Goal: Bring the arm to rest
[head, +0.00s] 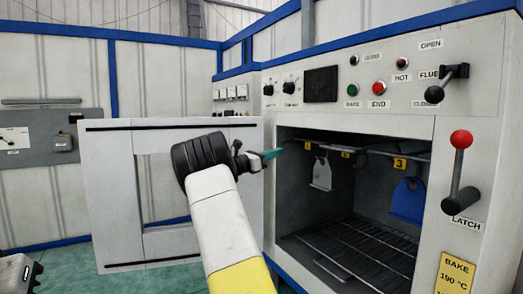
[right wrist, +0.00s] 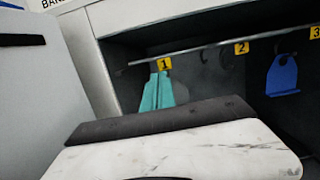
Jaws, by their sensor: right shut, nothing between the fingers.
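My right gripper (head: 272,154) has teal fingertips that are shut with nothing between them. In the head view it is raised at the left edge of the open oven (head: 342,126), pointing right. I cannot tell how far the tips are from the opening. In the right wrist view the closed teal fingers (right wrist: 157,92) overlap the rail near the 1 tag. Inside, a pale part (head: 320,173) and a blue part (head: 407,201) hang from the rail. The blue part also shows in the right wrist view (right wrist: 282,75).
The oven door (head: 105,200) stands open to the left, behind my right arm. A wire rack (head: 350,250) lies in the oven's bottom. The red-knobbed latch lever (head: 459,170) and the black-knobbed flue lever (head: 445,84) stick out at the right.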

